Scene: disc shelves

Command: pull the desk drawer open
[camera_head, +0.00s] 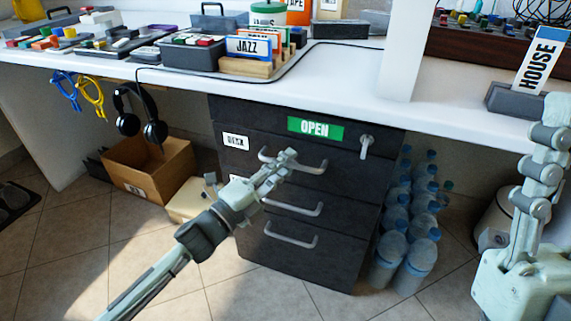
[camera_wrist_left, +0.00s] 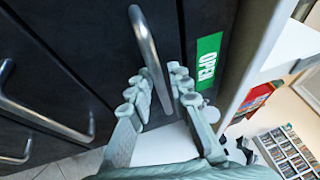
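The desk drawer unit (camera_head: 228,112) is dark, with stacked drawers under the white desk top. The top drawer has a green OPEN label (camera_head: 315,128), a key-like lever (camera_head: 366,146) and a grey bar handle (camera_head: 313,167). Its front looks flush with the unit. My left gripper (camera_head: 287,157) is at the left part of that handle. In the left wrist view, the left gripper (camera_wrist_left: 160,82) has its fingers apart, on either side of the handle (camera_wrist_left: 145,40); contact is not clear. A pale jointed part of my right arm (camera_head: 537,180) stands at the right edge; its fingertips are not clear.
A cardboard box (camera_head: 150,170) stands on the floor left of the drawers. Several water bottles (camera_head: 403,225) stand close on the right. Headphones (camera_head: 141,122) hang from the desk edge (camera_head: 330,84). The tiled floor in front of the drawers is clear.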

